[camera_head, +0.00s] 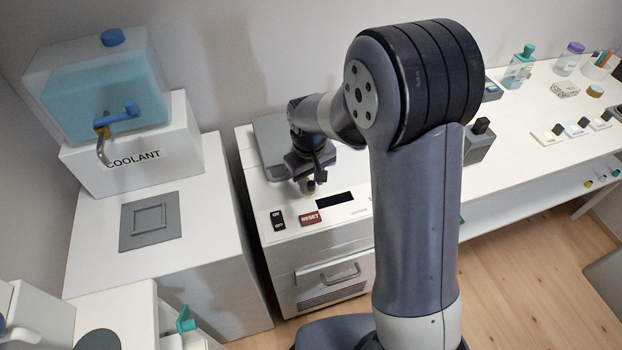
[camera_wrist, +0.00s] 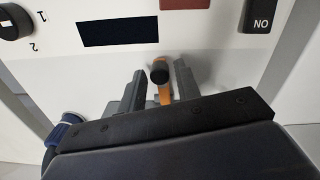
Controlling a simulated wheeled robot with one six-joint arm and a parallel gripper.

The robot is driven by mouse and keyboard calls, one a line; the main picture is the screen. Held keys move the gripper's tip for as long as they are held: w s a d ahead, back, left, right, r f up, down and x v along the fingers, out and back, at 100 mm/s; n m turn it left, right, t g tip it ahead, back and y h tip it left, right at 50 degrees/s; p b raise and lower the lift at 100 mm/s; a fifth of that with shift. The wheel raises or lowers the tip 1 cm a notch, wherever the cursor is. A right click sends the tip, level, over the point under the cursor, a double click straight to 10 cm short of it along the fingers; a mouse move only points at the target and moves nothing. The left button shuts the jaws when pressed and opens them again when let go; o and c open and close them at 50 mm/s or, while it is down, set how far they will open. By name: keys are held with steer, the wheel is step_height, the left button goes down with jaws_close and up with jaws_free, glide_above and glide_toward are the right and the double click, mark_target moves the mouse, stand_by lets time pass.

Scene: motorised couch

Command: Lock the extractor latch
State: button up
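The latch, an orange lever with a black round end (camera_wrist: 159,72), stands on the white top of the machine and lies between the two fingers of my gripper (camera_wrist: 161,88) in the wrist view. The fingers are open, with a visible gap to the lever on both sides. Part of the lever runs back under the gripper and is hidden. In the head view my gripper (camera_head: 311,168) points down over the machine (camera_head: 290,255), and the small latch end (camera_head: 311,186) shows just in front of it. I cannot tell whether the latch is locked.
The machine top carries an ON/OFF switch (camera_head: 278,220), a red RESET button (camera_head: 310,217) and a dark display (camera_head: 334,200). A coolant tank (camera_head: 105,95) stands at left. A bench (camera_head: 535,120) with bottles and switches stands at right.

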mark_target(309, 184)
jaws_close()
steer(key=shift+a+m, duration=0.1)
steer(key=shift+m, duration=0.5)
steer(key=shift+o, duration=1.2)
jaws_free()
step_height(309, 184, up, 11)
steer(key=shift+a, duration=0.15)
steer(key=shift+s+f, duration=0.1)
steer(key=shift+f, duration=0.05)
